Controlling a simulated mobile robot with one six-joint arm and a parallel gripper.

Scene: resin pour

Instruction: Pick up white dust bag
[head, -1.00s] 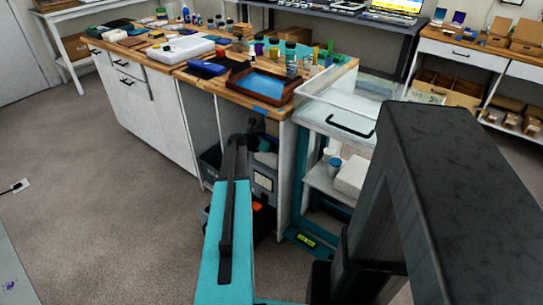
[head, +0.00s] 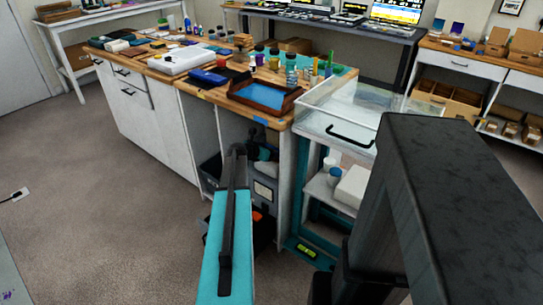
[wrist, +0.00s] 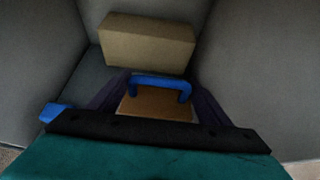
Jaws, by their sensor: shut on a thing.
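In the wrist view my gripper (wrist: 160,103) has its dark fingers around a flat orange-brown piece (wrist: 150,107) with a blue handle (wrist: 160,84). The gripper is shut on this piece. A pale beige block (wrist: 148,42) lies just beyond it, between grey walls. I cannot tell whether the piece and the block are parts of the white dust bag. No clearly white bag shows. In the head view my arm reaches toward the open bay under the workbench, and its fingertips cannot be made out there.
The workbench (head: 222,90) stands over the bay, where a grey bin with a pale label (head: 263,190) sits. A cart with a clear-walled top tray (head: 345,125) stands close on the right, with a white box (head: 351,187) on its shelf. Open carpet (head: 100,215) lies to the left.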

